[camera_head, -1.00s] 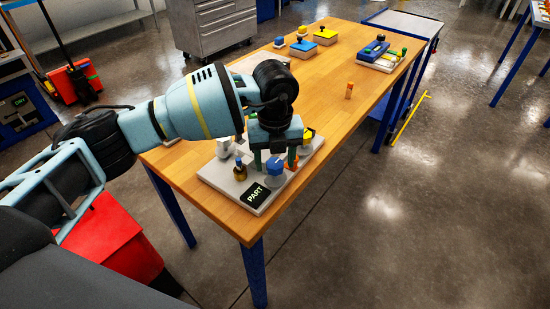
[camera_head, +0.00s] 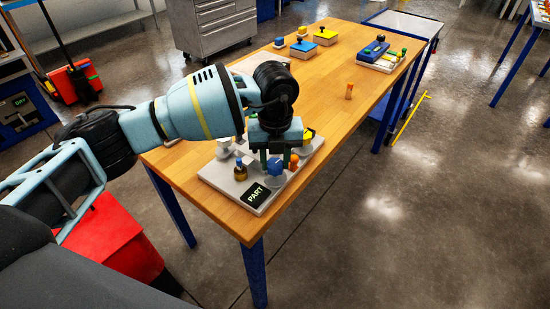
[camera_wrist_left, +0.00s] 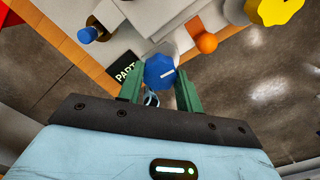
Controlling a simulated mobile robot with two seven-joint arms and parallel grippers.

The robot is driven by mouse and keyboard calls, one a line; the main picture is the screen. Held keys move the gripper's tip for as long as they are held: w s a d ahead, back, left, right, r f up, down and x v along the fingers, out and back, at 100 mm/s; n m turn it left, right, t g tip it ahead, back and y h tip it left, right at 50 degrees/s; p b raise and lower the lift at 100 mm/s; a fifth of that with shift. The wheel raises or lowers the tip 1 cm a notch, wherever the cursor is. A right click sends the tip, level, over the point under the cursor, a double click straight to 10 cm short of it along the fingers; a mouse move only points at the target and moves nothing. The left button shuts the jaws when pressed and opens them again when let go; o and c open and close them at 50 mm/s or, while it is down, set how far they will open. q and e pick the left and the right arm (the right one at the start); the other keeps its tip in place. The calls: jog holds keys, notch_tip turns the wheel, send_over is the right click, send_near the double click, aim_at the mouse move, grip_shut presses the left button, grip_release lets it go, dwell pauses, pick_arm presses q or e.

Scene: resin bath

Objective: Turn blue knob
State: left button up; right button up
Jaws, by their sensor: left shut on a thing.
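The blue knob (camera_head: 275,165) sits on a pale base on the light board (camera_head: 222,184) at the near end of the wooden table. My left gripper (camera_head: 275,161) points down over it, with its green fingers closed in on the knob from both sides. In the left wrist view the blue knob (camera_wrist_left: 159,71), with a white line on its top, lies between the two green fingertips. The gripper is shut on the knob. The lower part of the knob is hidden. My right gripper is in neither view.
Close by on the board are an orange ball-shaped knob (camera_wrist_left: 207,43), a yellow knob (camera_wrist_left: 272,10), a small blue-topped part (camera_wrist_left: 88,35) and a black PART label (camera_head: 256,195).

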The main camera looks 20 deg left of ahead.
pick_arm(q)
jog(key=m, duration=0.5)
jog(key=shift+p, duration=0.35)
jog(key=m, duration=0.5)
jog(key=shift+m, duration=0.3)
jog(key=m, duration=0.3)
jog(key=shift+f+m, duration=0.1)
jog(key=shift+m, duration=0.2)
jog(key=m, duration=0.2)
jog(key=shift+m, duration=0.4)
jog(key=m+b, duration=0.1)
jog(key=m, duration=0.2)
jog(key=shift+m, duration=1.3)
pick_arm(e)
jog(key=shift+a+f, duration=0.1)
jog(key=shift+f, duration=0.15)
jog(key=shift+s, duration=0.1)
